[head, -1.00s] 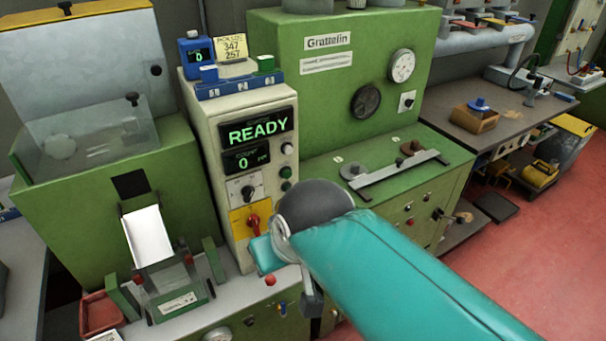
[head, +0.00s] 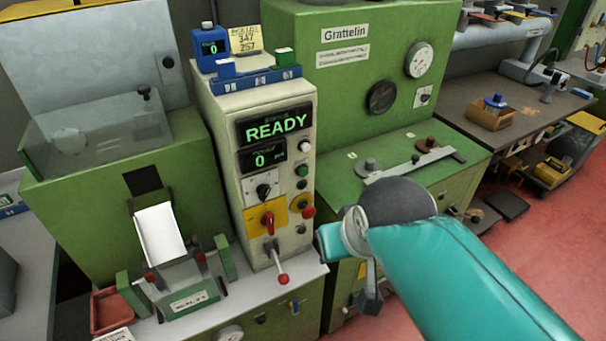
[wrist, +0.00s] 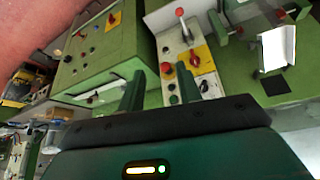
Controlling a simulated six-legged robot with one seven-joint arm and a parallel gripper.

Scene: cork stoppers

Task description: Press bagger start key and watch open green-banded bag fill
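The bagger's pale control panel (head: 270,100) stands at the centre of the head view, with READY and a count of 0 in green. A small green key (head: 303,172) is on its right side, below a white one; it also shows in the wrist view (wrist: 174,99). A white sheet-like piece (head: 160,235) hangs at the chute between green side pieces; I cannot tell whether it is the bag, and no green band is clear. My gripper (wrist: 160,88) is open and empty in the wrist view, its green fingers apart, facing the panel. Its fingertips are not clear in the head view.
A red-tipped lever (head: 283,278), a red rotary switch (head: 268,222) and a red mushroom button (head: 308,211) crowd the lower panel. A green Grattelin machine (head: 350,75) stands right of it. A red tray (head: 108,310) sits at lower left. Red floor is open at right.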

